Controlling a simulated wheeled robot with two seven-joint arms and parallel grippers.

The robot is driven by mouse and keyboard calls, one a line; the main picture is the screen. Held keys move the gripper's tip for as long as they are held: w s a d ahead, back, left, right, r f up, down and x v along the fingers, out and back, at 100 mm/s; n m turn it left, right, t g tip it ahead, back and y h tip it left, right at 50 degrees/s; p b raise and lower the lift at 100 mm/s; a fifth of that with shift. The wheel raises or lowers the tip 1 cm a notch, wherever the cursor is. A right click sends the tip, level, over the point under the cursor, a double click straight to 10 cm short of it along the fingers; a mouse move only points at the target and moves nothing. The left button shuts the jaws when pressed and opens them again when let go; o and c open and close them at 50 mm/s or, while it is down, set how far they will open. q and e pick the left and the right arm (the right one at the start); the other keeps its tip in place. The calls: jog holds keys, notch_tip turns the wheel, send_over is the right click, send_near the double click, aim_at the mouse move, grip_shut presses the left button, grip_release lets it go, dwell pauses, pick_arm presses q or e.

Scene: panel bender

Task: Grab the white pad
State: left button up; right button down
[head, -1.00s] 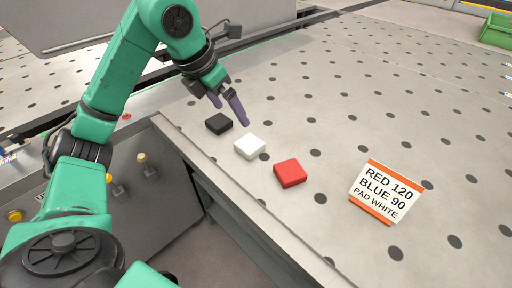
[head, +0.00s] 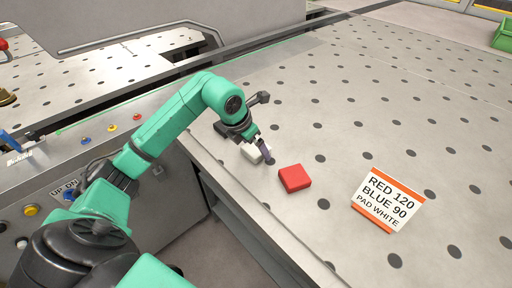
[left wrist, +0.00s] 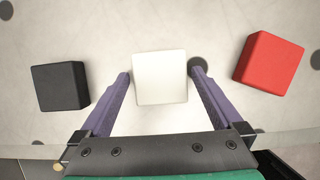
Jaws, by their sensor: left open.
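The white pad (left wrist: 160,78) lies on the perforated metal table, between my left gripper's two purple fingers in the left wrist view. My left gripper (left wrist: 160,74) is open, with a finger on each side of the pad and small gaps left. In the head view the white pad (head: 252,153) is partly hidden by my left gripper (head: 262,150), which is low over it. My right gripper is not in view.
A red pad (head: 294,178) lies to the right of the white one, and a black pad (left wrist: 60,86) to its left. The table's front edge is close by.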

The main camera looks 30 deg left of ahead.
pick_arm(q)
jog(key=shift+r, duration=0.1)
jog(key=c, duration=1.3)
